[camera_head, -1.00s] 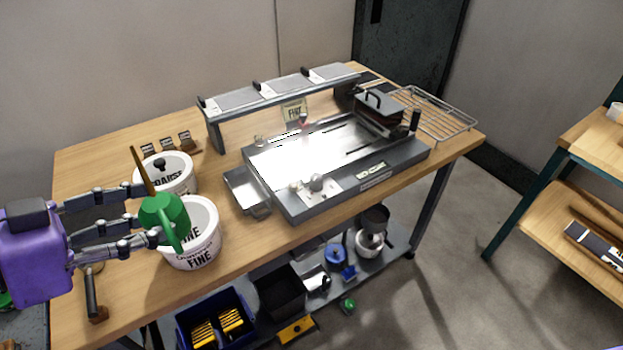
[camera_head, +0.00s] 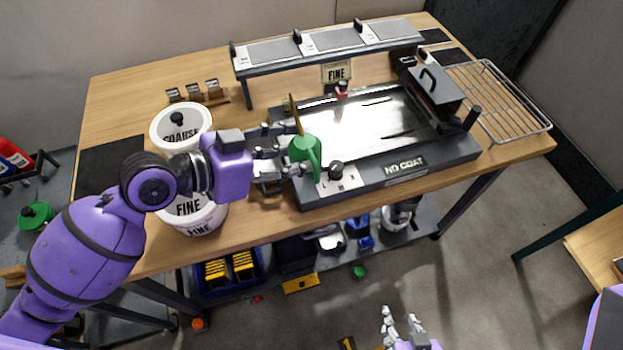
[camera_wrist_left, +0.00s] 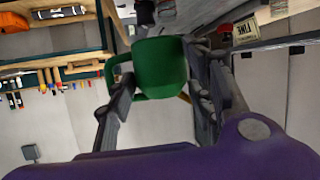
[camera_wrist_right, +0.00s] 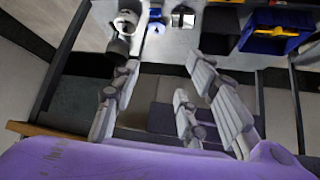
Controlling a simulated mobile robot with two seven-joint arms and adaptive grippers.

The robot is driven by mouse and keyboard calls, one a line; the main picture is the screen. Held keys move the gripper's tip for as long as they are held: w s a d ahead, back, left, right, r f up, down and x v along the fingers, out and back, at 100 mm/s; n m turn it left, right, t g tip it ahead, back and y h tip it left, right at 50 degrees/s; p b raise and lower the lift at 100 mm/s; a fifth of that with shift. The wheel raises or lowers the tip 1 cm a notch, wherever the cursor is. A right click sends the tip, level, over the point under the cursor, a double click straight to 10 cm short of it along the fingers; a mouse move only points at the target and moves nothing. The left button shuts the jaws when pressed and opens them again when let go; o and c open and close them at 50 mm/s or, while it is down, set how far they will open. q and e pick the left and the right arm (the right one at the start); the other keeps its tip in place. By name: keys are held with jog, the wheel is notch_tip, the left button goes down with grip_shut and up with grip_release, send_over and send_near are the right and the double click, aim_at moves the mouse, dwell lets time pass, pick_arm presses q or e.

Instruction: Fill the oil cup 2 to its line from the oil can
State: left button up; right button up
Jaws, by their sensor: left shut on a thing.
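My left gripper (camera_head: 286,158) is shut on the green oil can (camera_head: 304,149). It holds the can over the front left part of the grey machine (camera_head: 420,160), close to a black knob (camera_head: 336,168). The can's thin brass spout (camera_head: 296,112) points up and slightly left in the head view. In the left wrist view the can (camera_wrist_left: 160,68) sits between the two fingers. I cannot make out oil cup 2 or its line; the can and gripper cover part of the machine there. My right gripper (camera_head: 399,318) is open and empty, low in front of the bench.
Two white tubs, one marked COARSE (camera_head: 181,124) and one marked FINE (camera_head: 196,216), stand left on the bench, partly behind my left arm. A raised shelf (camera_head: 330,45) spans behind the machine. A wire rack (camera_head: 500,95) is at right. A blue bin (camera_head: 232,270) sits below.

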pick_arm(q)
jog(key=s+d+f+n+g+h+p, duration=0.1)
jog(key=s+d+f+n+g+p, duration=0.1)
jog(key=s+d+n+g, duration=0.2)
jog(key=shift+s+f+n+g+h, duration=0.3)
jog(key=shift+s+n+g, duration=0.35)
jog(key=shift+s, duration=0.6)
pick_arm(e)
notch_tip(320, 180, up, 2)
jog(key=shift+a+r, duration=0.1)
jog(key=shift+a, duration=0.05)
jog(key=shift+s, duration=0.1)
